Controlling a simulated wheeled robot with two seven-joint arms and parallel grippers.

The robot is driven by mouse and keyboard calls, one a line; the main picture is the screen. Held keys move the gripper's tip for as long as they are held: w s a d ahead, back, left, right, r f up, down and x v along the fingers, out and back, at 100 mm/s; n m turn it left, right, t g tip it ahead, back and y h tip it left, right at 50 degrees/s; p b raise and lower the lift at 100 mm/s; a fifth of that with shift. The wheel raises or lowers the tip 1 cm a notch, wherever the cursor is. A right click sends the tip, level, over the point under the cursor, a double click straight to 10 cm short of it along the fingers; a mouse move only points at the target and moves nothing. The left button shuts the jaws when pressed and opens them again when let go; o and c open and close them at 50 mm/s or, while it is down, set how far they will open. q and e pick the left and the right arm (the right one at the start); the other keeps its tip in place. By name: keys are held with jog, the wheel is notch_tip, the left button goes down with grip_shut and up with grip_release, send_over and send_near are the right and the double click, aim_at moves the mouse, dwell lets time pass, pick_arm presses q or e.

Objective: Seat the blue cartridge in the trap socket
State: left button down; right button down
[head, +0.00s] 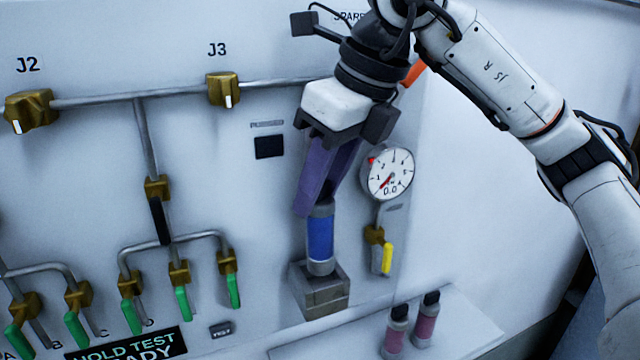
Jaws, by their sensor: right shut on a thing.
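The blue cartridge (320,240) is a grey-capped cylinder with a blue middle, standing close to upright. My right gripper (318,205) comes down from above with its purple fingers shut on the cartridge's top cap. The cartridge's lower end meets the top of a grey metal block (322,297) on the wall, which looks like the trap socket. I cannot tell whether the cartridge is inside the socket or only at its opening. My left gripper is not in view.
A pressure gauge (388,173) and a yellow-handled valve (385,255) are just right of the cartridge. Two pink cartridges (426,325) stand on a shelf (470,325) at lower right. Pipes and green-handled valves (181,301) fill the panel's left side.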

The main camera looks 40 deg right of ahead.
jog(key=shift+w+a+r, duration=0.1)
dwell(0.7)
jog(key=shift+f+b, duration=0.95)
jog(key=shift+f, duration=0.35)
